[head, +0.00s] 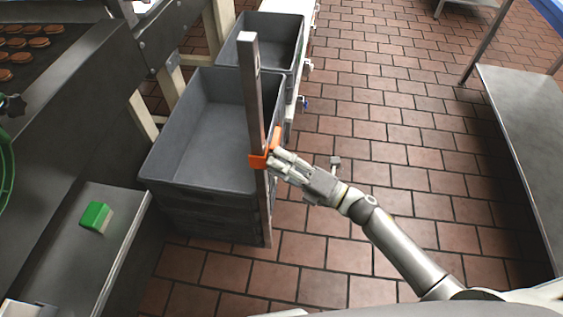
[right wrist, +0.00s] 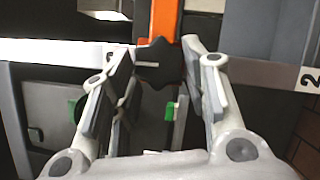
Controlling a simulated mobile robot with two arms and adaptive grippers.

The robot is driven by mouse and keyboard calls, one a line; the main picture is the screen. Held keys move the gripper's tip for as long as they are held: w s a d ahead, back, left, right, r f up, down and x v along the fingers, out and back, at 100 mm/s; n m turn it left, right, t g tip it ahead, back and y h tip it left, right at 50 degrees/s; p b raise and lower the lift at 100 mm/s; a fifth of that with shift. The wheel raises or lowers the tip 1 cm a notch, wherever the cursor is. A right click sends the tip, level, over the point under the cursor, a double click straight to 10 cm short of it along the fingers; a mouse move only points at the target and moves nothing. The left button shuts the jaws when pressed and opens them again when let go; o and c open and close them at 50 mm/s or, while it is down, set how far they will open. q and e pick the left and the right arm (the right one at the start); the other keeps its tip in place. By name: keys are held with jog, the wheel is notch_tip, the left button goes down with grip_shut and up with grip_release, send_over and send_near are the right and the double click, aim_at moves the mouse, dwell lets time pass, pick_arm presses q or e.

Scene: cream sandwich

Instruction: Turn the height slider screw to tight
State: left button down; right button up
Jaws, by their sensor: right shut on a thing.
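The orange height slider (head: 256,161) sits around an upright metal post (head: 251,95) in the middle of the head view. Its screw is a dark star-shaped knob (right wrist: 158,64) in the right wrist view, in front of the orange slider part (right wrist: 164,20). My right gripper (head: 276,160) is at the slider's right side, with its fingers on either side of the knob and shut on it. In the head view the fingers hide the knob. I cannot tell from the knob how tight it is. My left gripper is not in view.
A grey crate stack (head: 160,178) stands just behind and left of the post, with another grey crate (head: 270,17) beyond. A green box (head: 95,215) is on the left machine. A steel table (head: 520,110) stands at right. Tiled floor between is mostly free.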

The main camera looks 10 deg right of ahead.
jog(key=m+p, duration=0.2)
jog(key=p, duration=0.1)
jog(key=m+g+h+p, duration=0.1)
jog(key=m+p, duration=0.1)
jog(key=p, duration=0.2)
jog(key=r+m+g+p, duration=0.1)
jog(key=m+p, duration=0.1)
jog(key=p, duration=0.1)
jog(key=shift+m+h+p, duration=0.3)
jog(key=shift+h+p, duration=0.05)
jog(key=shift+h, duration=0.05)
jog(key=shift+f, duration=0.1)
jog(key=o, duration=1)
